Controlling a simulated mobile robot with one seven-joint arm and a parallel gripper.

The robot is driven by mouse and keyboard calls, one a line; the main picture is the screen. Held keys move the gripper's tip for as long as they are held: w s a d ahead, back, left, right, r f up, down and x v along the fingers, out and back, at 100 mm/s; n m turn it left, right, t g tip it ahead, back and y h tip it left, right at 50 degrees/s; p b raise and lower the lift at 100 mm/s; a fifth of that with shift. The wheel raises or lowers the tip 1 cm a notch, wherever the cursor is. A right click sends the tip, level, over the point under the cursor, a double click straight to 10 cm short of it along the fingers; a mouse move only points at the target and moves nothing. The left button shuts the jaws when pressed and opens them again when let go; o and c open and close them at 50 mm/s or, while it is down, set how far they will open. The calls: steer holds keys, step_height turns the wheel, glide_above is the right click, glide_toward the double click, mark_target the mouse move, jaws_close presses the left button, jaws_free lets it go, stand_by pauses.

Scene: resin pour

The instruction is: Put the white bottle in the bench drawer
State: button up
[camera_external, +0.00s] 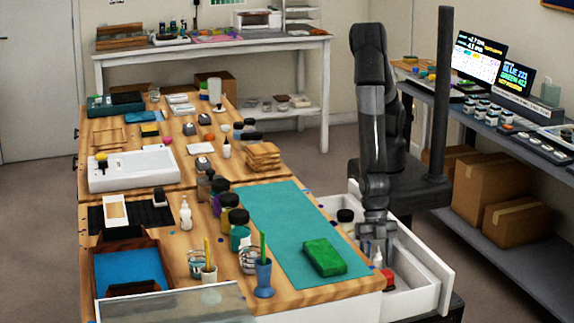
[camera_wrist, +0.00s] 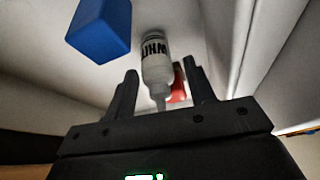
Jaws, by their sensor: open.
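The white bottle (camera_wrist: 156,62), with a dark label reading partly "WHI", is inside the open bench drawer (camera_external: 434,262). Its nozzle points towards my gripper, so it seems to stand upright. In the external view the bottle (camera_external: 378,258) shows just below my gripper (camera_external: 376,238). In the wrist view my gripper (camera_wrist: 162,88) is open, with one finger on each side of the bottle's nozzle end and gaps visible. The bottle's base is partly unclear in the external view.
A red object (camera_wrist: 178,86) sits beside the bottle in the drawer, and a blue block (camera_wrist: 101,24) lies near it. A green block (camera_external: 324,257) rests on the teal mat (camera_external: 280,220) at the bench's edge. Dark-lidded jars (camera_external: 238,228) stand left of the mat.

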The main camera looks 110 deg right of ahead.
steer(key=v, duration=1.1)
steer(key=shift+r, duration=0.35)
steer(key=shift+d, duration=0.1)
steer(key=w+d+r+m+t+h, duration=0.1)
steer(key=w+d+r+m, duration=0.1)
steer(key=w+d+r, duration=0.4)
steer(key=w+d+r+m+t+h, duration=0.1)
steer(key=d+r+m+t+h, duration=0.15)
steer(key=d, duration=0.55)
steer(key=w+d+r+m+t, duration=0.1)
steer(key=w+d+r+m, duration=0.25)
steer(key=d+r, duration=0.3)
steer(key=s+d+r+m, duration=0.4)
steer(key=s+d+r, duration=0.1)
steer(key=d, duration=0.5)
steer(key=s+d+r+m+h, duration=0.1)
steer(key=s+d+r+m, duration=0.3)
steer(key=d, duration=0.6)
steer(key=shift+v, duration=1.05)
steer(key=shift+d, duration=0.15)
